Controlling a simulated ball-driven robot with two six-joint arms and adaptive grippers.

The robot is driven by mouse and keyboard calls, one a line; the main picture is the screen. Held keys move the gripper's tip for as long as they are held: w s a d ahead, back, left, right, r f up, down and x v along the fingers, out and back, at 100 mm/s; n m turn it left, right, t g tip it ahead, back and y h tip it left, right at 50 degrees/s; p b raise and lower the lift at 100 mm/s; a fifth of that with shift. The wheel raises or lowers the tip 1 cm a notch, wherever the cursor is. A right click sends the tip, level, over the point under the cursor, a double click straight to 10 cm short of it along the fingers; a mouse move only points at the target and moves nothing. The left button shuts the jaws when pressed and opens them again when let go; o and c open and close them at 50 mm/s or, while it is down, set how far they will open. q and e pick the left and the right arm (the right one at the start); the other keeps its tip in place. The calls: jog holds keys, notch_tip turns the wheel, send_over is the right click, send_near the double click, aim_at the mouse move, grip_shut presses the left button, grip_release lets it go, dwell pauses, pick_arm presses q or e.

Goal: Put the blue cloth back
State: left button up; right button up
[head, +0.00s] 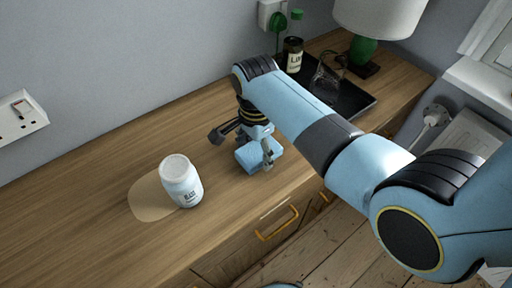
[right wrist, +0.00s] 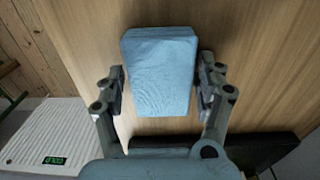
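The blue cloth (head: 247,157) is a light-blue folded block on the wooden counter, right of the white jar. My right gripper (head: 243,144) is over it with fingers spread. In the right wrist view the cloth (right wrist: 162,75) lies between the two fingertips (right wrist: 161,88), with narrow gaps at its sides, so the gripper looks open around it. In the head view one finger stands clear to the cloth's left and the other is in front of it. My left gripper is not in view.
A black tray (head: 352,101) holds a dark labelled jar (head: 292,55) and a clear glass (head: 326,77). A lamp (head: 378,18) stands behind. The counter's left side is clear.

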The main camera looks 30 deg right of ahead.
aim_at(256, 150)
jog(key=shift+o, duration=0.8)
jog(key=shift+r, duration=0.1)
notch_tip(256, 150, up, 12)
jog(key=p, duration=0.1)
jog(key=shift+w, duration=0.1)
